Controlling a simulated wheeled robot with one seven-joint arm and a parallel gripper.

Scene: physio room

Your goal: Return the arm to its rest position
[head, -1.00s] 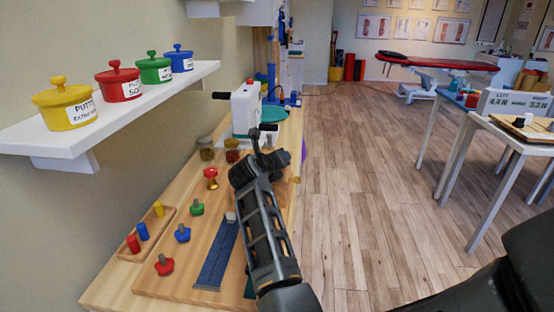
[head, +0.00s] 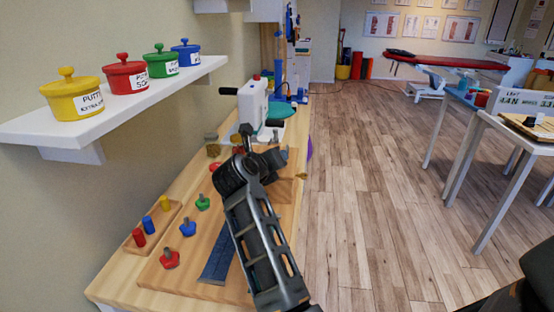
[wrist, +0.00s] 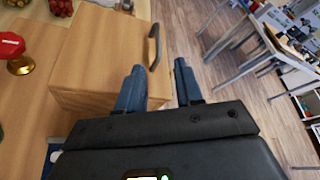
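My arm reaches over the wooden workbench (head: 180,190) in the head view. My gripper (head: 285,154) is at its far end, above the bench near its right edge. In the wrist view my gripper (wrist: 160,82) has its two blue fingers clearly apart, with nothing held between them. A wooden box with a dark curved handle (wrist: 154,47) lies below and beyond the left finger. I cannot tell whether the fingers touch the box.
A pegboard (head: 165,278) with coloured knobs lies left of my arm. A white device (head: 252,105) stands behind my gripper. A shelf (head: 75,128) with several putty pots juts out at left. The wooden floor (head: 370,200) to the right is clear up to a white table (head: 490,180).

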